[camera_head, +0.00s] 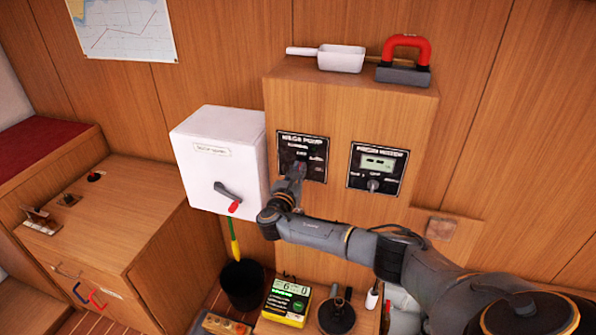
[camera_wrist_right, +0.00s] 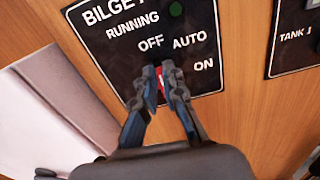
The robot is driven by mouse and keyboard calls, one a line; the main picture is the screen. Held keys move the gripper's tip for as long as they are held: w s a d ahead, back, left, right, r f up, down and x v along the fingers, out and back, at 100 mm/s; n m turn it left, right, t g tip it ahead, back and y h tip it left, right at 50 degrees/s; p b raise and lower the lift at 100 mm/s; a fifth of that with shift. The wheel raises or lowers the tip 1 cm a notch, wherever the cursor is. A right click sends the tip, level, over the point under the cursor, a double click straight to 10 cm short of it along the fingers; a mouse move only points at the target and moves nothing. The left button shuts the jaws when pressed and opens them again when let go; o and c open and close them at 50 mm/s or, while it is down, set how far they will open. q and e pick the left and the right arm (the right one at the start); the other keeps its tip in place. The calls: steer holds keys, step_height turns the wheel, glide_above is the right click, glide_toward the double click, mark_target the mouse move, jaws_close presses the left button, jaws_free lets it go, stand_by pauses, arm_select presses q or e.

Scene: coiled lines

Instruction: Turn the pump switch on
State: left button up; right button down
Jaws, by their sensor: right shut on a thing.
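The bilge pump panel (camera_head: 314,149) is a black plate on the wooden cabinet front. In the right wrist view the panel (camera_wrist_right: 115,50) reads RUNNING, OFF, AUTO and ON, with a dark green lamp (camera_wrist_right: 176,9) beside RUNNING. My right gripper (camera_head: 297,170) is at the panel's lower part. In the wrist view its fingers (camera_wrist_right: 162,72) are shut on the pump switch (camera_wrist_right: 162,84), just below OFF and AUTO. My left gripper is not in view.
A white box (camera_head: 222,155) with a red-tipped lever (camera_head: 229,196) stands close left of my right gripper. A second panel with a display (camera_head: 378,166) is to the right. A scoop (camera_head: 341,58) and a red-handled tool (camera_head: 406,58) lie on the cabinet top.

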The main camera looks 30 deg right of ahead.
steer(key=shift+f, duration=0.1)
steer(key=shift+s+d+f+m+b, duration=0.2)
steer(key=shift+f+m+b, duration=0.1)
steer(key=shift+m+b, duration=2.5)
steer(key=shift+s+d+f+m+b, duration=0.15)
steer(key=shift+s+f+m+b, duration=0.1)
steer(key=shift+m+b, duration=2.6)
steer(key=shift+s+d+f+m+b, duration=0.2)
steer(key=shift+f+m+b, duration=0.1)
steer(key=shift+m+b, duration=2.5)
steer(key=shift+m+p, duration=0.45)
steer(key=shift+a, duration=0.1)
steer(key=c, duration=1.4)
jaws_free()
steer(key=shift+r, duration=0.1)
steer(key=shift+c, duration=0.2)
